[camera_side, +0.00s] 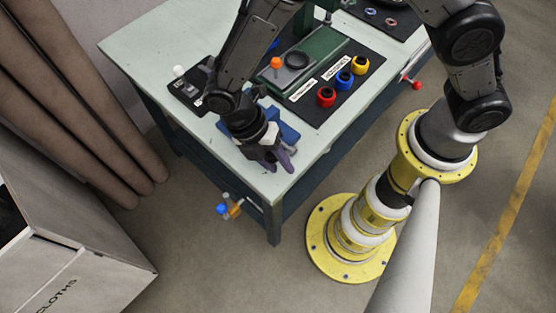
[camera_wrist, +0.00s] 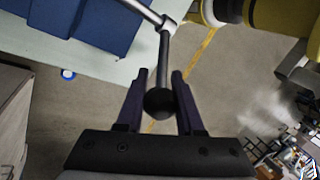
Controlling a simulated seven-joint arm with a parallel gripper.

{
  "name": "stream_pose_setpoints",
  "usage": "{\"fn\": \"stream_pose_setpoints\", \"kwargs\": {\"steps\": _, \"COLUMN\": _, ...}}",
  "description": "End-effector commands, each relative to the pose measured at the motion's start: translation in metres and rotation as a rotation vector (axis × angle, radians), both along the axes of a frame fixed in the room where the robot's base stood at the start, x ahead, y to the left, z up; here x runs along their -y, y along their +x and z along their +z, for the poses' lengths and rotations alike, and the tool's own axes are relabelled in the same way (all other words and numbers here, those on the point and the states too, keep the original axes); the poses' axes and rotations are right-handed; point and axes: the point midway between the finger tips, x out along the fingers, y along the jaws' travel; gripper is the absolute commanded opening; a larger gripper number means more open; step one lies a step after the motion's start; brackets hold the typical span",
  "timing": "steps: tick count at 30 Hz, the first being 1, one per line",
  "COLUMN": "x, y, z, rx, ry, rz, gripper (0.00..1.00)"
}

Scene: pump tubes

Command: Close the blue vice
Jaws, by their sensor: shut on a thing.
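The blue vice (camera_side: 286,131) sits at the near corner of the pale table in the side view, partly hidden by my gripper (camera_side: 282,163). In the wrist view the vice (camera_wrist: 95,22) fills the upper left. A grey screw bar with a dark handle rod (camera_wrist: 164,62) reaches out from the vice side. The rod ends in a black ball (camera_wrist: 159,103) that lies between the fingers of my gripper (camera_wrist: 161,76). The fingers are shut on the handle near the ball. In the side view the handle is hidden behind my fingers.
Red (camera_side: 326,97), blue (camera_side: 344,80) and yellow (camera_side: 360,65) rings stand on a black mat beside a green fixture (camera_side: 310,55). A blue-and-orange handle (camera_side: 229,209) and a red handle (camera_side: 411,82) stick out from the table sides. Floor is open beyond the near corner.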

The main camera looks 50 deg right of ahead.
Motion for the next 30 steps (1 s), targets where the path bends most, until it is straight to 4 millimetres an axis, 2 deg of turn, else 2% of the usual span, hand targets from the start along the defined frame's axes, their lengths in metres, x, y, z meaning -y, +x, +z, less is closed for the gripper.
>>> {"fn": "stream_pose_setpoints", "kwargs": {"steps": 22, "x": 0.0000, "y": 0.0004, "z": 0.0013, "rx": 0.000, "ry": 0.004, "rz": 0.000, "gripper": 0.00}}
{"fn": "stream_pose_setpoints", "kwargs": {"steps": 30, "x": 0.0038, "y": 0.0006, "z": 0.0061, "rx": 0.001, "ry": 0.079, "rz": -0.003, "gripper": 0.00}}
